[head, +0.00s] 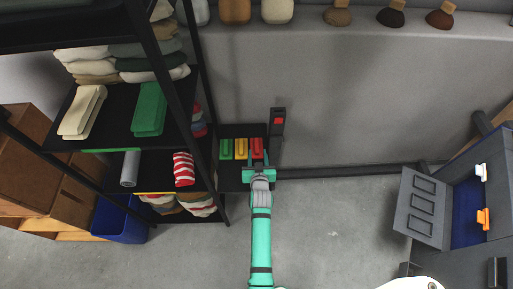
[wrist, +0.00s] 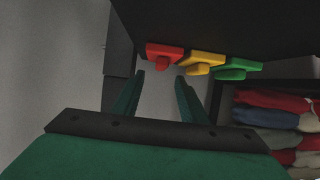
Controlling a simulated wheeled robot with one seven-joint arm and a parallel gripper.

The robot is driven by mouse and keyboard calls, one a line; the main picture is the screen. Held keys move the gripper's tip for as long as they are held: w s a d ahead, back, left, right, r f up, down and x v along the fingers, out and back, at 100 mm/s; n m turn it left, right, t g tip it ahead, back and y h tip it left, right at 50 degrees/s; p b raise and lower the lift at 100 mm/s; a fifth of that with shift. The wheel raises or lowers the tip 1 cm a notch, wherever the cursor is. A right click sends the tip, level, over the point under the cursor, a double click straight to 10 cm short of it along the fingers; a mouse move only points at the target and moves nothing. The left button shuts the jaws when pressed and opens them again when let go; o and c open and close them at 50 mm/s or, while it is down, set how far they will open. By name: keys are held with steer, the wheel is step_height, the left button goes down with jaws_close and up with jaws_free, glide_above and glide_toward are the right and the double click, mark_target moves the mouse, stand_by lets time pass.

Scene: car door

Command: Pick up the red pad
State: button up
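The red pad (head: 257,147) is the rightmost of three pads on a dark board, beside a yellow pad (head: 241,148) and a green pad (head: 226,149). In the wrist view the red pad (wrist: 165,51) has a small raised grip and is at the left of the row. My gripper (head: 258,169) is just in front of the red pad in the head view. In the wrist view my gripper (wrist: 160,76) is open, its two fingers apart and empty. The red pad appears just beyond the fingertips, roughly in line with the gap. The exact distance cannot be told.
A black shelf (head: 110,100) with folded cloths stands left of the pads. A dark box with a red part (head: 278,121) is on the wall to their right. The floor between is clear.

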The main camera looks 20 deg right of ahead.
mark_target(257, 144)
steer(key=shift+x, duration=3.25)
steer(key=shift+a, duration=0.1)
jaws_close()
